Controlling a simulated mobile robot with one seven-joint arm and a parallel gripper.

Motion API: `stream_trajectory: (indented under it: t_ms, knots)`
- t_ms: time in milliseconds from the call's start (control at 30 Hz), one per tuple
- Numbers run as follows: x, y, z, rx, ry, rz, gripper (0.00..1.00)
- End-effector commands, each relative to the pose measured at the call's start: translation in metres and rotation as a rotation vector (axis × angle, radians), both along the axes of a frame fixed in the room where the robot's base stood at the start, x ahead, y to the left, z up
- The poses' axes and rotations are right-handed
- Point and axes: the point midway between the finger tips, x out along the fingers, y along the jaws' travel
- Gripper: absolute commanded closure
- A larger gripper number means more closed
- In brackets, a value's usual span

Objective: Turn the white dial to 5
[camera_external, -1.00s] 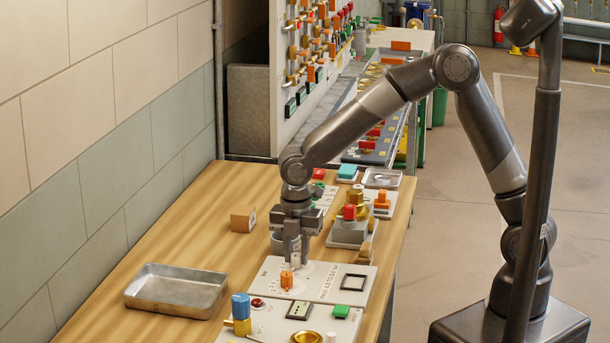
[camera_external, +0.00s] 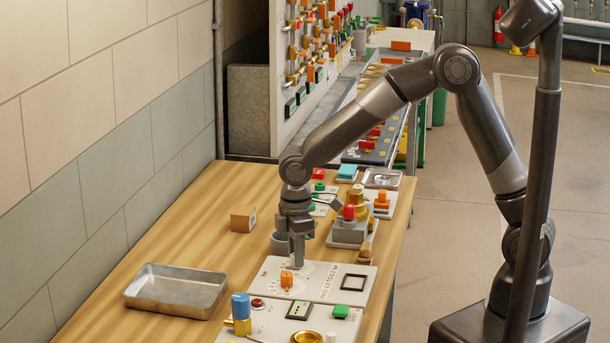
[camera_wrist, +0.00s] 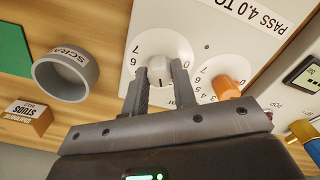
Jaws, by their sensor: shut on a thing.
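The white dial (camera_wrist: 168,73) sits on a round white scale plate on a pale panel. In the wrist view the numerals 7 and 6 show at the left of its scale; the rest is largely covered by my fingers. My gripper (camera_wrist: 162,84) is shut on the white dial, with one dark finger on each side. I cannot read which number the dial points to. In the external view my gripper (camera_external: 298,262) points straight down at the panel (camera_external: 330,285), and its fingers hide the dial.
An orange knob (camera_wrist: 227,88) with its own scale stands close beside the dial. A round grey cup (camera_wrist: 66,77) marked SCRAP and a cardboard box (camera_external: 243,218) stand near. A metal tray (camera_external: 176,290) lies at the left, with bare wood around it.

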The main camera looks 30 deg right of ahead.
Motion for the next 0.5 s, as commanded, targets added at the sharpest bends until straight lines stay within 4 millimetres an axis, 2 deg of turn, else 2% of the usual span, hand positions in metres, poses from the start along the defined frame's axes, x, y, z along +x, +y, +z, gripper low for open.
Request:
stream_trajectory:
  t_ms: [500]
  knots:
    - [0.0002, 0.0005, 0.0005, 0.002, -0.002, -0.489, 0.98]
